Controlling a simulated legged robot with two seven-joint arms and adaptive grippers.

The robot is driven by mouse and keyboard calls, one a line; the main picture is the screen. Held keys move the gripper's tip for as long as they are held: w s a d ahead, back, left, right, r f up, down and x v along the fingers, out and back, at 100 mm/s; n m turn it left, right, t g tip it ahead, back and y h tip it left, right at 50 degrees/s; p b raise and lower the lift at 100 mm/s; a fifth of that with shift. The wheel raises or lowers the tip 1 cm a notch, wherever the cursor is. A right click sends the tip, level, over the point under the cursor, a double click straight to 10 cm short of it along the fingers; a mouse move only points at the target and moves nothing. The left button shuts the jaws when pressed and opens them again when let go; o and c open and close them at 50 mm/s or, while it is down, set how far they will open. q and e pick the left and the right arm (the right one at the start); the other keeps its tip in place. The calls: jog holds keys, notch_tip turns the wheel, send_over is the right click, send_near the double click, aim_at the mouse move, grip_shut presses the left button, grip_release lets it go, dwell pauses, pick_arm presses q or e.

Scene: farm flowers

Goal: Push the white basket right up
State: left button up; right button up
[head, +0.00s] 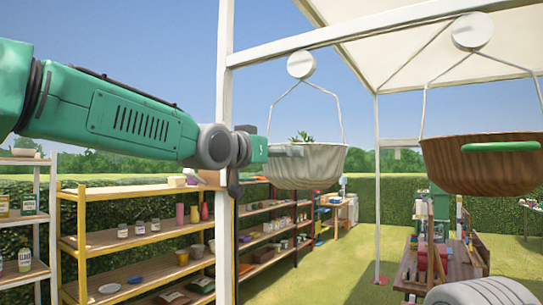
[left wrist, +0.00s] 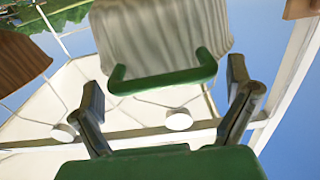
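The white basket (head: 305,166) hangs by thin cords from a round white disc (head: 300,64) under the canopy beam, with a green plant showing at its top. My left arm comes in from the left, and its gripper (head: 268,152) is at the basket's left side. In the left wrist view the basket (left wrist: 160,35) fills the upper middle with its green handle (left wrist: 165,75) facing the gripper. My left gripper (left wrist: 165,85) is open, its dark fingers apart on either side of the handle. Contact cannot be told. My right gripper is not in view.
A brown basket (head: 485,165) with a green handle hangs at the right. A white canopy post (head: 224,100) stands beside my left gripper. Yellow shelves (head: 120,240) with pots and bottles stand at lower left. A wooden table (head: 440,272) is at lower right, with grass between.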

pick_arm(q)
jog(key=shift+s+a, duration=0.15)
jog(key=shift+s, duration=0.2)
jog(key=v, duration=1.1)
jog(key=shift+a, duration=0.2)
jog(key=shift+d+f, duration=0.1)
jog(key=shift+d, duration=0.05)
jog(key=shift+f, duration=0.1)
